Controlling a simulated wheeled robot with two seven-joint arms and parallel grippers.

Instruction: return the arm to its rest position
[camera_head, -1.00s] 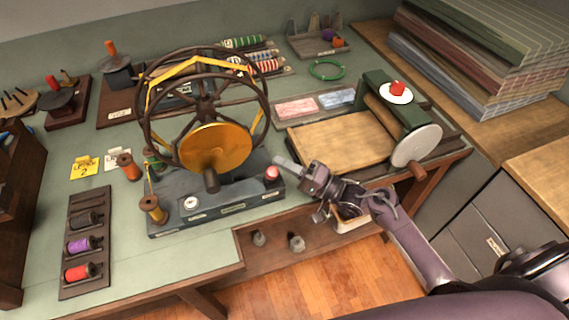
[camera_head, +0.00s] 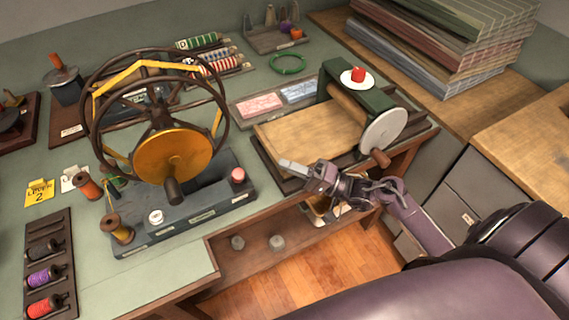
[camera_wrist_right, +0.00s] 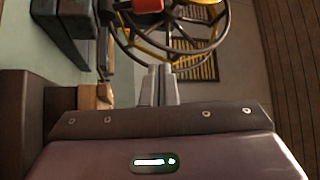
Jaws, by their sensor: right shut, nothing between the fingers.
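My right arm reaches in from the lower right in the head view. Its gripper (camera_head: 284,164) is over the front edge of the workbench, between the wheel machine and the green roller press. The fingers are together with nothing between them. In the right wrist view the two grey fingertips (camera_wrist_right: 160,72) lie side by side, with the wheel (camera_wrist_right: 178,30) beyond them. My left gripper does not show in either view.
The wheel machine (camera_head: 172,157) with its grey base stands left of my gripper. The green press with a wooden board (camera_head: 312,137) and side crank is close on the right. An open shelf (camera_head: 258,243) lies below the bench edge. Wooden floor (camera_head: 290,277) is clear in front.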

